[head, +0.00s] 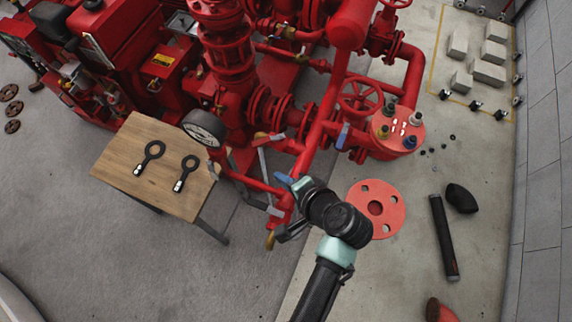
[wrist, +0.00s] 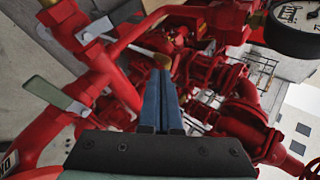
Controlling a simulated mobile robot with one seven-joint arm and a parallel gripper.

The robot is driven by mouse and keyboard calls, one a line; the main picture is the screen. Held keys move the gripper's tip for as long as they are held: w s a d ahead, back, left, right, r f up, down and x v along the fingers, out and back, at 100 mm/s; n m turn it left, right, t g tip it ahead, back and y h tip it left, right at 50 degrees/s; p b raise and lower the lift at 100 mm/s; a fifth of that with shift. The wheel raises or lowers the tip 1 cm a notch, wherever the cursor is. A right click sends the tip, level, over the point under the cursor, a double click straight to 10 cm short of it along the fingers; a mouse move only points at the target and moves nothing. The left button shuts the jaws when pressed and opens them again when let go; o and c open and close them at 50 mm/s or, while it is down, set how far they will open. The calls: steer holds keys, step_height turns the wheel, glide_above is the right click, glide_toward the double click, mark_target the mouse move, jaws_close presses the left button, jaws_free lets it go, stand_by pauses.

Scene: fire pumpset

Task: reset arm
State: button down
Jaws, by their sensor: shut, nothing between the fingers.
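My gripper (head: 284,179) is in front of the red pump pipework (head: 328,110) in the head view, its blue fingers pointing up and left. In the wrist view, the two blue fingers of my gripper (wrist: 161,75) lie together, shut, with nothing between them. Their tips appear close to a small brass-coloured fitting (wrist: 162,62) in that view; I cannot tell whether they touch it. My arm reaches in from the bottom of the head view and is bent at its wrist joints.
A wooden table (head: 130,165) with two black ring-ended tools stands at left. A pressure gauge (head: 204,127) and lever handles (wrist: 55,93) are near my gripper. A red flange disc (head: 390,192) and a black cylinder (head: 444,238) lie on the floor at right. Open floor lies at lower left.

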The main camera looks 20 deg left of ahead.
steer(key=w+d+r+n+t+h, duration=0.1)
steer(key=w+d+r+t, duration=0.3)
steer(key=r, duration=0.6)
steer(key=w+r+n+t+h, duration=0.1)
steer(key=w+r+n+t, duration=0.15)
steer(key=w+r, duration=0.65)
steer(key=w+d+r+n+t+h, duration=0.1)
steer(key=w+d+r+t+h, duration=0.2)
steer(key=r, duration=0.9)
step_height(320, 180, up, 19)
steer(key=s+d+n+t, duration=0.1)
steer(key=s+t, duration=0.2)
steer(key=t, duration=0.4)
steer(key=s+d+r+t+h, duration=0.1)
steer(key=s+r+t, duration=0.2)
steer(key=s+r, duration=0.2)
steer(key=s+d+r+t+h, duration=0.1)
steer(key=s+r, duration=0.5)
steer(key=r, duration=0.6)
steer(key=shift+s+r+n+t+h, duration=0.2)
steer(key=shift+n+t+h, duration=0.3)
steer(key=shift+t, duration=0.45)
steer(key=shift+f, duration=0.1)
